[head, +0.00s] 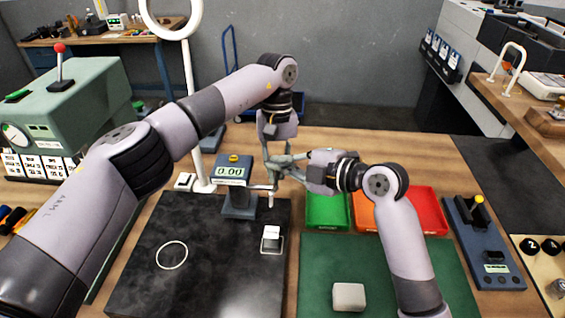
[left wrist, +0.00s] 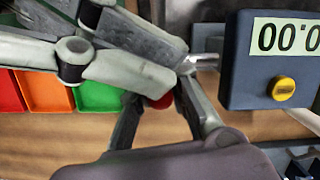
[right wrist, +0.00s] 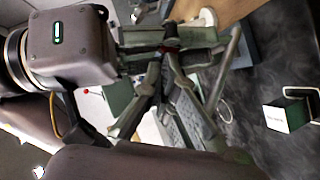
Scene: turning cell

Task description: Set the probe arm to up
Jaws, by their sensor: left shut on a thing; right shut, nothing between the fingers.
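The gauge (head: 233,170) stands on the dark plate, with a 0.00 display and a yellow button on top. It also shows in the left wrist view (left wrist: 245,85). Its thin metal probe arm (head: 260,187) reaches right from it, roughly level; a stylus hangs at its end. My left gripper (head: 271,180) comes down from above and is shut on the probe arm's end; a red tip (left wrist: 160,101) shows between its fingers in the left wrist view. My right gripper (head: 283,165) is shut and empty, close against the left gripper; I cannot tell whether they touch.
The dark plate (head: 200,280) bears a drawn circle and a small block with a pale top (head: 271,235). Green (head: 327,212), orange and red trays (head: 428,212) stand at right. A green mat (head: 390,290) holds a grey block (head: 349,297).

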